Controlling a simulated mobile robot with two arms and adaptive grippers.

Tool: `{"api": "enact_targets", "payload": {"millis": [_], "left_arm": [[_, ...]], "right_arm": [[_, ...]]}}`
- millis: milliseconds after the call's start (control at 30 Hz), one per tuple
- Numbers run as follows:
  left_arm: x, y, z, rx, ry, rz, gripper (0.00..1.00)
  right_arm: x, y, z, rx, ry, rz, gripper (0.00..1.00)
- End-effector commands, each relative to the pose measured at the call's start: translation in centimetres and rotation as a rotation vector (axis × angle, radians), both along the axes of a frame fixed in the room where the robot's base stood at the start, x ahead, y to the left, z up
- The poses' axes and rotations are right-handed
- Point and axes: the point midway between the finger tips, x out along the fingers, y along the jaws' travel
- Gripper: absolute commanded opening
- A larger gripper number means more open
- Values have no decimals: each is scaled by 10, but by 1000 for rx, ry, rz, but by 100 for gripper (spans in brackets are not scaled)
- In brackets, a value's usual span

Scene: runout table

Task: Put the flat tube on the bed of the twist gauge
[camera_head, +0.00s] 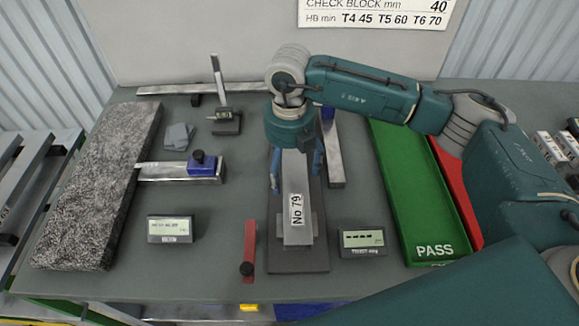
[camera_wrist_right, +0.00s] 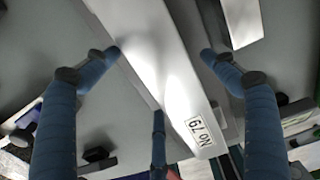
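The flat tube (camera_head: 298,225), a pale metal bar labelled No 79, lies lengthwise over the dark bed (camera_head: 298,262) of the twist gauge in the head view. It appears to rest there; its far part is hidden under my right gripper (camera_head: 296,180). The gauge's display (camera_head: 362,241) stands to the right of the bed. In the right wrist view the tube (camera_wrist_right: 165,75) runs between the spread blue fingers of my right gripper (camera_wrist_right: 160,52). Gaps show between fingertips and tube, so the gripper is open around it. My left gripper is not in view.
A red-handled part (camera_head: 249,250) and another display (camera_head: 171,229) stand left of the bed. A granite slab (camera_head: 95,190) lies further left. A green PASS tray (camera_head: 415,195) and a red tray (camera_head: 458,190) are at right. A blue-ended gauge (camera_head: 200,165) sits mid-left.

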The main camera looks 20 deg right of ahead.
Motion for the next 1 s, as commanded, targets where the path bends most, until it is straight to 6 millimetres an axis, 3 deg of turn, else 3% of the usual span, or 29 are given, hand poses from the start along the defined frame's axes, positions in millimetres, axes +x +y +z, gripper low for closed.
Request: {"api": "enact_targets", "payload": {"millis": [267,700,1000], "left_arm": [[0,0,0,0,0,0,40],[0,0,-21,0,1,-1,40],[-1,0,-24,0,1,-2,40]], "right_arm": [[1,0,8,1,-2,0,84],[1,0,96,1,-4,1,84],[0,0,123,0,0,0,84]]}}
